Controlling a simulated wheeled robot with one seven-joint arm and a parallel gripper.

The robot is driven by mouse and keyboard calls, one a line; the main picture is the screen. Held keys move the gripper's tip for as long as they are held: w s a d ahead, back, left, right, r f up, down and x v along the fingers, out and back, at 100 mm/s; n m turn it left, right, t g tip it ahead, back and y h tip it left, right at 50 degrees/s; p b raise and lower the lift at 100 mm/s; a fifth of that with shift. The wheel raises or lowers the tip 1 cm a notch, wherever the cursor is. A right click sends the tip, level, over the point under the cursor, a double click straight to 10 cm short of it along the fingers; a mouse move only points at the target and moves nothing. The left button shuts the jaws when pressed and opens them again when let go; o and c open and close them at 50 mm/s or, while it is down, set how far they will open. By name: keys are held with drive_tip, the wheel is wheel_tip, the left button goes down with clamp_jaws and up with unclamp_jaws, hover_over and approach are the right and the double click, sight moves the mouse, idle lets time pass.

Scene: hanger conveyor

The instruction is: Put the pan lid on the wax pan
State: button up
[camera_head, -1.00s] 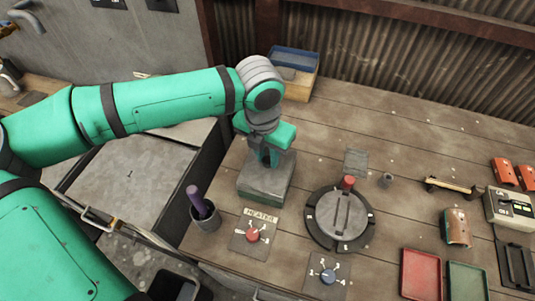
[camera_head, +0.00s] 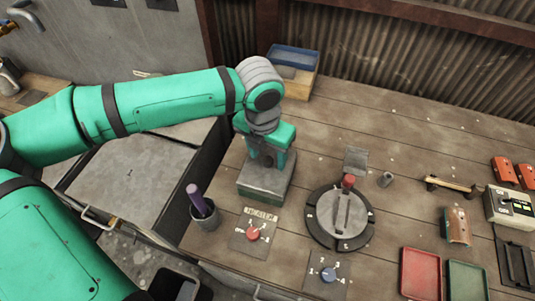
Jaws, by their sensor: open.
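The wax pan (camera_head: 263,198) appears to be the boxy grey container behind the heater label. A flat grey top, which looks like the pan lid (camera_head: 252,180), lies over it, with no open wax showing. My gripper (camera_head: 267,164) points down just above the middle of this top, its jaws open and parted. The lid's handle is hard to make out between the fingers, and my gripper hides the rear of the lid. I cannot tell whether the lid sits fully flush.
A grey cup with a purple-handled tool (camera_head: 195,200) stands left of the pan. The red heater knob (camera_head: 252,233) is in front. A round dial (camera_head: 340,218) lies to the right. A blue tray on a wooden box (camera_head: 295,70) stands behind. Bare planks extend to the back right.

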sight(266, 170)
wheel_tip(266, 170, up, 11)
drive_tip(key=s, duration=0.1)
drive_tip(key=shift+s+a, duration=0.15)
drive_tip(key=shift+a, duration=0.1)
idle(0.4)
drive_tip(key=shift+f, duration=0.15)
